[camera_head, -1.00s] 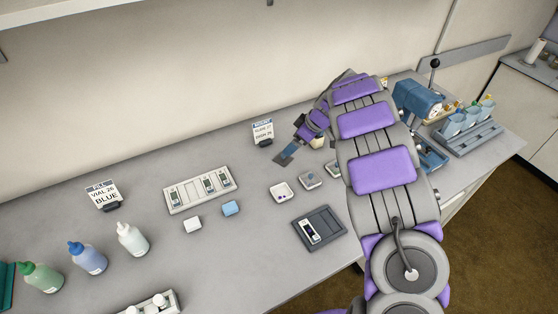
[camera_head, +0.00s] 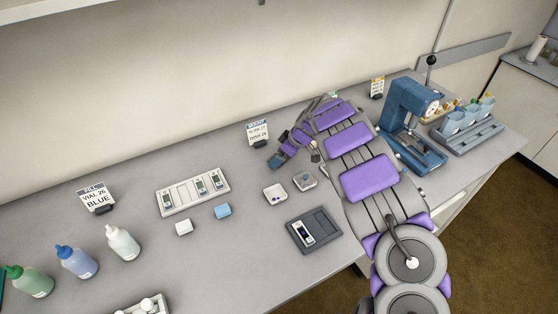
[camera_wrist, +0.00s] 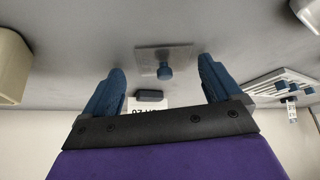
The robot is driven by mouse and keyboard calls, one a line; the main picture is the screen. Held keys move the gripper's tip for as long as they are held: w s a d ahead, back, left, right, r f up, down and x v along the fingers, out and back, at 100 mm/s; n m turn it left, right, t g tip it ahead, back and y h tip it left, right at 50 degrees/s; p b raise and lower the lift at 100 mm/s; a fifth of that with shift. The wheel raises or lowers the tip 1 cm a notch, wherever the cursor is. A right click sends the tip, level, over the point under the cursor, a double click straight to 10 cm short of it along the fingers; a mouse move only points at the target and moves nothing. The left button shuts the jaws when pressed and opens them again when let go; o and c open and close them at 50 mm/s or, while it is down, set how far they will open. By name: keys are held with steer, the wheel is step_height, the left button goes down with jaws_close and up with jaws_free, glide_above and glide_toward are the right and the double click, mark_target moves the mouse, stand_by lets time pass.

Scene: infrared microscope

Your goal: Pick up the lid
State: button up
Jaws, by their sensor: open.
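The lid, a thin grey see-through square plate (camera_wrist: 150,58) with a blue knob (camera_wrist: 165,72), lies on the bench in the wrist view, which looks upside down. It shows ahead of my gripper (camera_wrist: 160,78), between the two blue fingers and apart from both. The fingers are spread and empty. In the head view my gripper (camera_head: 277,159) is low over the bench in front of the small sign; I cannot tell the lid apart from the fingers there.
The sign (camera_head: 258,133) stands just behind the gripper. A blue press (camera_head: 408,125) stands at the right. Bare bench lies left of the gripper.

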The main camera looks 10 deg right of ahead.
steer(key=shift+a, duration=0.7)
steer(key=c, duration=0.6)
steer(key=shift+c, duration=0.6)
steer(key=shift+d, duration=0.6)
steer(key=c, duration=0.7)
steer(key=shift+a, duration=0.45)
